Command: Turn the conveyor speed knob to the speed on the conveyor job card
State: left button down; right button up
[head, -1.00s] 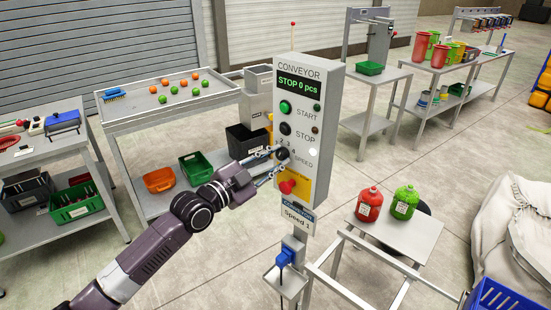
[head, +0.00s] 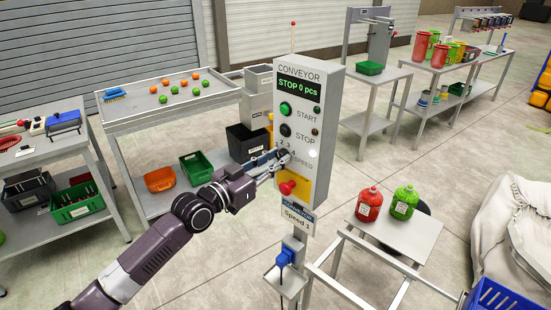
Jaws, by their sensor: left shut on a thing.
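The grey conveyor control box (head: 318,90) stands in the middle of the head view, its display reading STOP 0 pcs. The dark speed knob (head: 283,157) sits below the STOP button, with small numbers around it. My left gripper (head: 276,163) is shut on the speed knob and partly hides it, so I cannot tell where the knob points. The conveyor job card (head: 297,218) hangs below the box and appears to read Speed 3, in small print. My right gripper is not in view.
A red emergency button (head: 290,187) on a yellow plate sits just below my left gripper. The green START button (head: 285,109) and black STOP button (head: 286,130) are above. A table (head: 380,245) with red and green jars stands at right.

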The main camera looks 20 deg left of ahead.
pick_arm(q)
jog(key=n, duration=0.4)
jog(key=shift+n+p, duration=0.3)
jog(key=shift+a+n, duration=0.1)
jog(key=shift+n, duration=1.5)
jog(key=c, duration=1.6)
grip_release()
jog(key=v, duration=1.2)
